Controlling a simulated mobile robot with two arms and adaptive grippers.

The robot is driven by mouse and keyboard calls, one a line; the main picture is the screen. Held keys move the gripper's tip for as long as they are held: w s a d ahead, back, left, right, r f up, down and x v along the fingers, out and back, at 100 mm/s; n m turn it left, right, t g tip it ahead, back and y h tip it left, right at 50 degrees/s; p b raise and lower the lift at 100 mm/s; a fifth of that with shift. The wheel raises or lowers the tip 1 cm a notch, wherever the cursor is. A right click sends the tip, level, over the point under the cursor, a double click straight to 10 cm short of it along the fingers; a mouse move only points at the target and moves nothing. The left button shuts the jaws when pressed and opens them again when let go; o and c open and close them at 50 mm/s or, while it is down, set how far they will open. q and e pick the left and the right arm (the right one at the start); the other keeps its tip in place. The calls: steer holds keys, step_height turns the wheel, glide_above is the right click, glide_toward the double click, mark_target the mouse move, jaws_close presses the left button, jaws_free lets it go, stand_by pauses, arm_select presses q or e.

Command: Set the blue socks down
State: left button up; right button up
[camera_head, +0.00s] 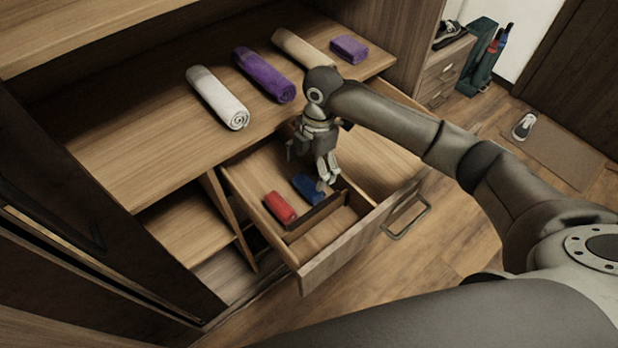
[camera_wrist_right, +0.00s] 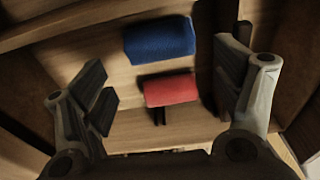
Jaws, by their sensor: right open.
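The blue socks (camera_head: 308,188) lie as a rolled bundle in the open drawer (camera_head: 330,262), to the right of the red bundle (camera_head: 280,208). My right gripper (camera_head: 325,182) is in the drawer's space, beside the blue socks. In the right wrist view the blue socks (camera_wrist_right: 160,39) lie on the wooden drawer floor, beyond the red bundle (camera_wrist_right: 170,90). The open fingers of my right gripper (camera_wrist_right: 165,95) stand apart on either side of that view, with nothing held between them. My left gripper is not in view.
Rolled towels, white (camera_head: 217,98), purple (camera_head: 264,75) and beige (camera_head: 302,50), lie on the shelf above, with a folded purple cloth (camera_head: 349,48). A divider (camera_head: 315,215) crosses the drawer; the front compartment is empty. A shoe (camera_head: 524,126) stands on a mat (camera_head: 558,147).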

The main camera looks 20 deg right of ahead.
mark_target(312, 180)
steer(key=shift+w+d+r, duration=0.1)
steer(key=shift+d+r, duration=0.05)
steer(key=shift+r, duration=1.2)
steer(key=shift+d+r, duration=0.15)
steer(key=shift+r, duration=1.15)
